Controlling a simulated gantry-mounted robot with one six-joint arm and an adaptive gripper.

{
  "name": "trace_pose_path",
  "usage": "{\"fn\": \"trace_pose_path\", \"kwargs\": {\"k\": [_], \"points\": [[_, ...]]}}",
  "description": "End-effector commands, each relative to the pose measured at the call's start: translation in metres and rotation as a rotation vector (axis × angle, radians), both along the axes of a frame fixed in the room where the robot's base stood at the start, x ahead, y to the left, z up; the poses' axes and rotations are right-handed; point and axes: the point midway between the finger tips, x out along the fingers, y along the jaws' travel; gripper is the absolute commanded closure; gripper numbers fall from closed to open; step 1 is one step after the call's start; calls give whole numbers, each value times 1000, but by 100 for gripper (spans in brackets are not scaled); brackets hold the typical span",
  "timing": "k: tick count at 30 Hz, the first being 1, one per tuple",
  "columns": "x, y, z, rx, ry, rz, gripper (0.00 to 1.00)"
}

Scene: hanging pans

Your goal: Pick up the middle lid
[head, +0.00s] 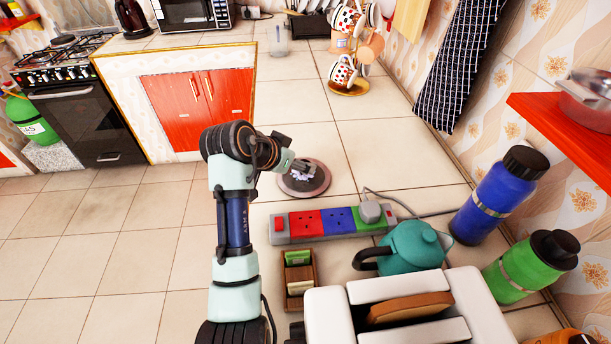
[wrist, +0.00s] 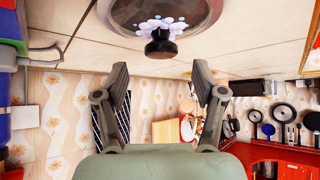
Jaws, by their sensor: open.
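A round grey-brown lid (head: 305,183) lies on the tiled counter in the head view. In the wrist view the same lid (wrist: 125,14) is at the top, cut off by the frame edge, with a dark knob (wrist: 160,48) ringed by pale lilac petals. My gripper (head: 300,166) is over the lid in the head view and partly covers its top. In the wrist view my gripper (wrist: 160,67) has its two fingers spread wide with nothing between them. The knob shows just beyond the fingertips, apart from them. No other lid is clear on the counter.
A power strip (head: 335,222), a teal kettle (head: 412,250), a white toaster (head: 330,315) and a small wooden box (head: 299,275) stand nearer. Blue (head: 497,195) and green (head: 530,267) bottles stand at right. A cup rack (head: 348,88) is farther back. Tiles left of the lid are clear.

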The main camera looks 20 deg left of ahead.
Motion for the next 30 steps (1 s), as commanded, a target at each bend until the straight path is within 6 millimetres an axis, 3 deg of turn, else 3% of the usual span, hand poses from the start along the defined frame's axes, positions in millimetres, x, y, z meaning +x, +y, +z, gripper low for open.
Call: {"fn": "trace_pose_path", "kwargs": {"k": [3, 6, 16, 28, 30], "points": [[12, -3, -24, -1, 2, -1, 31], [24, -7, -34, -1, 2, 0, 31], [31, -8, -37, 0, 1, 1, 32], [30, -8, -37, 0, 2, 1, 99], [31, -8, -37, 0, 1, 1, 100]]}}
